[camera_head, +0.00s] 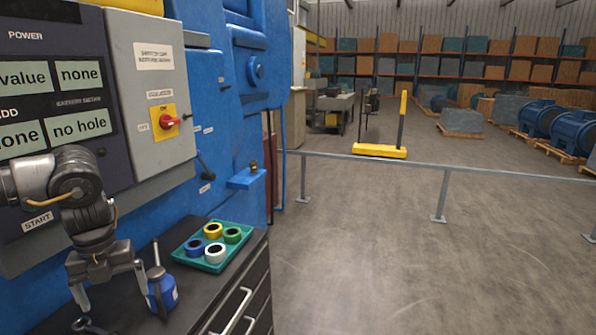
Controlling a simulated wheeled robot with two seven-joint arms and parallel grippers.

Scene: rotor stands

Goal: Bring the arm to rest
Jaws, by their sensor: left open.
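My left arm comes in from the left edge, in front of the control panel. Its gripper (111,291) points down over the black cabinet top (130,322). The gripper is open, and I see nothing between its fingers. Its right finger is close to a blue oil can (162,295) with a spout; I cannot tell whether they touch. My right gripper is not in view.
A teal tray (185,256) with several coloured rings lies on the cabinet top, right of the gripper. The blue machine's panel with a red switch (167,122) stands behind. A grey railing (440,170) crosses the floor at right. Open floor (380,260) lies before it.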

